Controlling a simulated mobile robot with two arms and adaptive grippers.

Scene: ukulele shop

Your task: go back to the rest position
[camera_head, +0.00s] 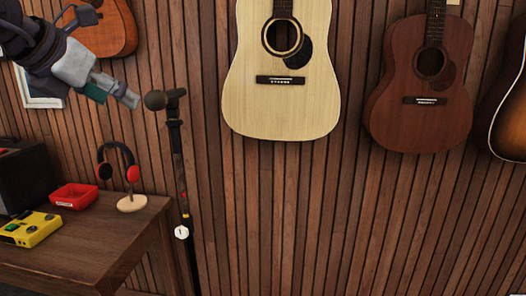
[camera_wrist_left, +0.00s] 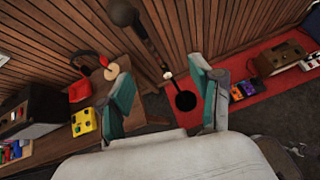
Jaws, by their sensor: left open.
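My left gripper (camera_head: 125,96) is raised in the upper left of the head view, in the air above the wooden table. In the left wrist view its two teal-padded fingers (camera_wrist_left: 165,95) stand wide apart with nothing between them but the floor and a stand's base behind. In the head view the fingertips appear just left of a microphone's head, and I cannot tell the exact gap in depth. My right gripper is in neither view.
A microphone on a stand (camera_head: 172,112) rises beside the wooden table (camera_head: 80,250). Guitars (camera_head: 290,105) hang on the slatted wall.

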